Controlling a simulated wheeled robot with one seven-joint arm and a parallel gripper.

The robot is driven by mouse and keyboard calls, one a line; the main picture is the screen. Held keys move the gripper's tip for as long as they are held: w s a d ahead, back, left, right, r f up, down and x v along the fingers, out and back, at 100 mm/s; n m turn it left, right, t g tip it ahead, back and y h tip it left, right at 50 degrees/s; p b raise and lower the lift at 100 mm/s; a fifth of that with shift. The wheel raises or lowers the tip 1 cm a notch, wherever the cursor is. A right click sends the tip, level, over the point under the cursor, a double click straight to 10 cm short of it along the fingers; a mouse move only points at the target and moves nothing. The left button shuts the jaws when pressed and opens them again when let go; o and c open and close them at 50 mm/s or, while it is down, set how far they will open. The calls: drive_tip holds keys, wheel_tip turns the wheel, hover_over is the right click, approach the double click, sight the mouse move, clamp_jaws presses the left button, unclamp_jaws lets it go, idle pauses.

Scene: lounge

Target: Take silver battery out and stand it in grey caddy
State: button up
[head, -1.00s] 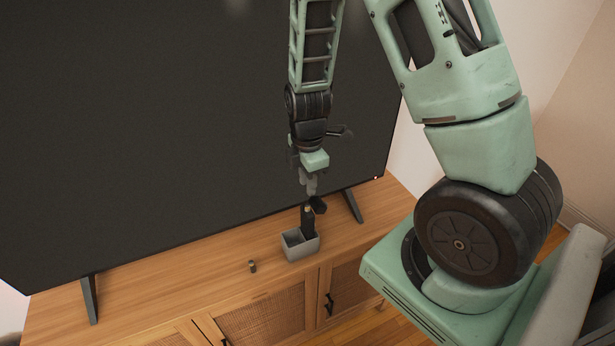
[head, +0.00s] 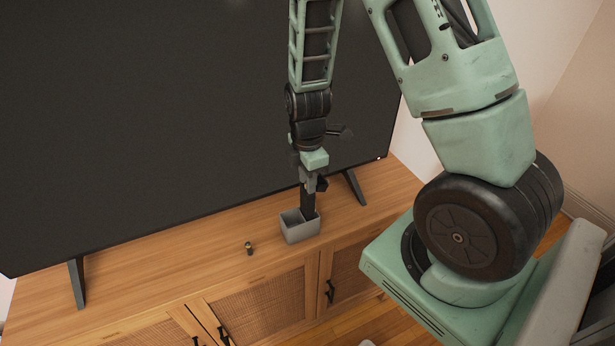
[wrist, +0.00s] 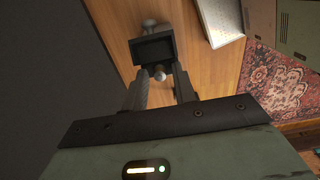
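The grey caddy (head: 300,232) stands on the wooden cabinet, with an open compartment at its left.
A small dark cylinder (head: 249,248) stands on the cabinet (head: 170,270) left of the caddy. A large television (head: 150,110) stands close behind, on two legs. The cabinet top left of the caddy is mostly clear. A patterned rug (wrist: 275,85) lies on the floor.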

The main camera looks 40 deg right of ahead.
clamp_jaws()
drive_tip(key=shift+r, duration=0.1)
drive_tip(key=shift+r+p, duration=3.05)
drive_tip(key=shift+r, duration=0.65)
